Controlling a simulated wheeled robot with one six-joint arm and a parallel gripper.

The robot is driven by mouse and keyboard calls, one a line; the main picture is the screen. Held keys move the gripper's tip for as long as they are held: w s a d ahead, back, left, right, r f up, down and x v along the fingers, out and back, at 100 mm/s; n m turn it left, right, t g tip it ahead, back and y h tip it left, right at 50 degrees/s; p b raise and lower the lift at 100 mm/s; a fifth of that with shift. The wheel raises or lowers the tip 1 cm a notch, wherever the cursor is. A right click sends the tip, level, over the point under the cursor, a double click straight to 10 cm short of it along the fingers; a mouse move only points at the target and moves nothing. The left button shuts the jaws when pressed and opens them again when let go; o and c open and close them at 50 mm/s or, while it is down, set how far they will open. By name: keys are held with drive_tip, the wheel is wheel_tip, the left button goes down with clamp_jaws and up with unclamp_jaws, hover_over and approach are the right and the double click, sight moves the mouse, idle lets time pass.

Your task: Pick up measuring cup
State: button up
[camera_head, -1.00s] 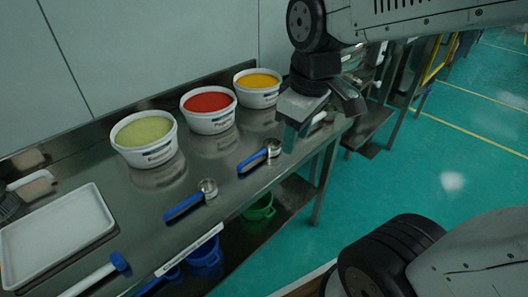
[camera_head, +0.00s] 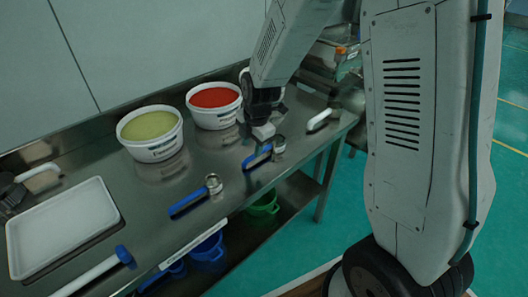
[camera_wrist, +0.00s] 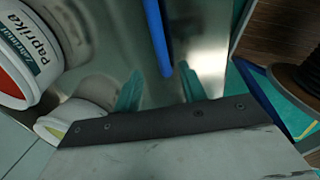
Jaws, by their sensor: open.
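Two measuring cups with blue handles and metal bowls lie on the steel table. The nearer measuring cup (camera_head: 196,195) lies clear of my arm. The farther measuring cup (camera_head: 258,157) lies close to my gripper (camera_head: 263,132), which is low over the table just behind it. In the wrist view a blue handle (camera_wrist: 157,38) runs down toward the gap between the teal fingertips of my gripper (camera_wrist: 161,84). The gripper is open, with a finger to each side of the handle's line. The cup's metal bowl is not clear in the wrist view.
Tubs of green (camera_head: 151,134) and red powder (camera_head: 214,106) stand along the wall; the Paprika tub (camera_wrist: 28,42) is at the wrist view's left. A white tray (camera_head: 62,228) lies at the left. A white-handled tool (camera_head: 320,119) lies right of my gripper.

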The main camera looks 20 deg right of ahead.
sight(252, 156)
drive_tip(key=f, duration=0.5)
drive_tip(key=shift+w+d, duration=0.1)
drive_tip(key=shift+w, duration=0.15)
clamp_jaws()
